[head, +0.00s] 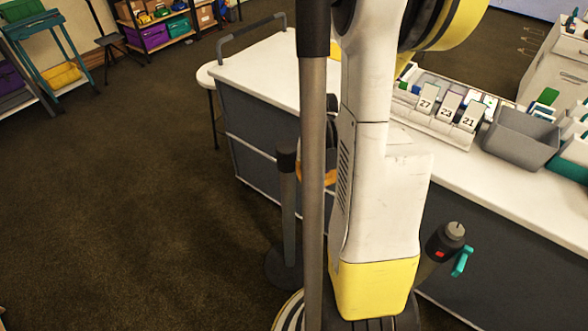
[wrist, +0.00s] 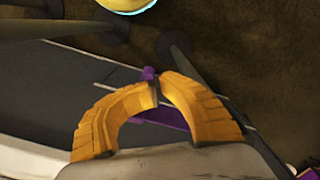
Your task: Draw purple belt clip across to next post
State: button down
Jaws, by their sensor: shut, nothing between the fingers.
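My gripper (wrist: 154,88) has orange-yellow fingers in the wrist view, with their tips together and nothing held between them. A purple piece, which looks like the belt clip (wrist: 148,73), shows just beyond the fingertips. A purple strip (wrist: 165,117) shows through the gap under the fingers; whether the two join is hidden. In the head view a small orange part of the gripper (head: 329,177) shows beside the column, mostly hidden by my arm. A dark post (head: 288,195) on a round base stands left of it. No purple clip is visible in the head view.
A white-topped counter (head: 255,75) runs behind the arm, holding numbered tags (head: 447,105) and a grey bin (head: 522,136). A dark cylinder with a teal piece (head: 461,262) stands at right. Dark carpet (head: 130,200) is clear at left. Shelves line the back.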

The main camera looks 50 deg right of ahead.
jog(key=s+d+b, duration=0.1)
jog(key=s+d, duration=0.1)
jog(key=s, duration=2.7)
jog(key=shift+w, duration=0.6)
jog(key=shift+r, duration=0.1)
notch_tip(320, 180, up, 8)
jog(key=p, duration=0.7)
jog(key=shift+d, duration=0.1)
